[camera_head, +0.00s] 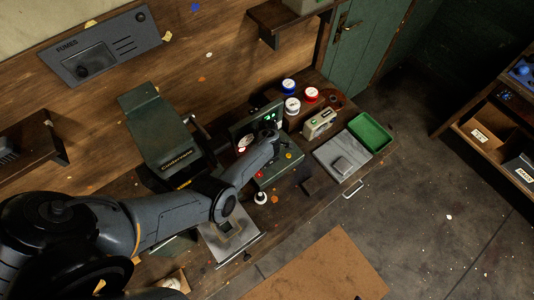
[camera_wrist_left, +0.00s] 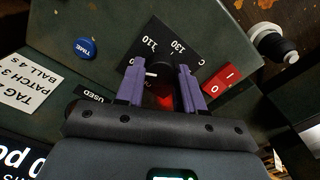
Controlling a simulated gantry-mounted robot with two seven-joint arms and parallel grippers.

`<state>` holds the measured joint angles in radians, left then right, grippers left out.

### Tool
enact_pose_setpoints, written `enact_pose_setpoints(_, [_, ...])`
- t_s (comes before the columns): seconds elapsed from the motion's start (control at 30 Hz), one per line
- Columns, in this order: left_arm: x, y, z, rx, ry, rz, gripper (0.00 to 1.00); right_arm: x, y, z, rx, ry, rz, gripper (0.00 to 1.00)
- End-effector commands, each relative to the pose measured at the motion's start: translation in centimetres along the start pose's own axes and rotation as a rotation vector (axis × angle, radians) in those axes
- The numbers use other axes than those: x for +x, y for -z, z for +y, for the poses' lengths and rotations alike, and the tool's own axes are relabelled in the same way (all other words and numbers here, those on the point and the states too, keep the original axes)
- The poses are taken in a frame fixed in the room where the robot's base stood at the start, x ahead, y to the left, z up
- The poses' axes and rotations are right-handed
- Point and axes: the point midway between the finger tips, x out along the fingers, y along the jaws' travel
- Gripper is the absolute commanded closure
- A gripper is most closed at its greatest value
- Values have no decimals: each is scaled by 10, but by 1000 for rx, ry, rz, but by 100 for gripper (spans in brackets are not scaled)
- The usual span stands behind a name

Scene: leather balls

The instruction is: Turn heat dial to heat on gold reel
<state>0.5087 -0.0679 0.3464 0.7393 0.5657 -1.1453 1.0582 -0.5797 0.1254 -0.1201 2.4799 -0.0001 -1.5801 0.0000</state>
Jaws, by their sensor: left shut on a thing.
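The heat dial (camera_wrist_left: 162,70) is a dark round knob, mostly hidden between my left gripper's fingers. Its black scale plate (camera_wrist_left: 172,38) shows the numbers 110 and 130 and a C. My left gripper (camera_wrist_left: 162,84) has purple fingers shut on the dial from both sides. A short white line shows beside the left finger; I cannot tell which number it marks. In the head view, my left arm reaches over the dark green machine (camera_head: 278,168) and covers the dial. I cannot pick out a gold reel for certain. My right gripper is not in view.
A red rocker switch (camera_wrist_left: 222,82) is close to the right finger, and a blue button (camera_wrist_left: 86,47) is to the left. Blue, white and red reels (camera_head: 312,95) stand behind the machine. A green tray (camera_head: 386,147) lies to the right on the bench.

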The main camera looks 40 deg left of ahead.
Motion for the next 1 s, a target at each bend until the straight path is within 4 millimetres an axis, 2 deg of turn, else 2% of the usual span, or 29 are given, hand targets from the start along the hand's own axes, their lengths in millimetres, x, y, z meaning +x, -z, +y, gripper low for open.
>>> enact_pose_setpoints(0.5, [0, 0, 0, -22, 1, -1, 93, 0, 0, -1, 3, 2, 0, 57])
enact_pose_setpoints(0.53, [0, 0, 0, -22, 1, -1, 61, 0, 0, -1, 3, 3, 0, 57])
enact_pose_setpoints(0.7, [0, 0, 0, -21, 0, 0, 37, 0, 0, -2, 7, 6, 1, 57])
enact_pose_setpoints(1.0, [-1, 0, 0, -21, 0, 0, 37, 0, 0, -2, 9, 7, 1, 57])
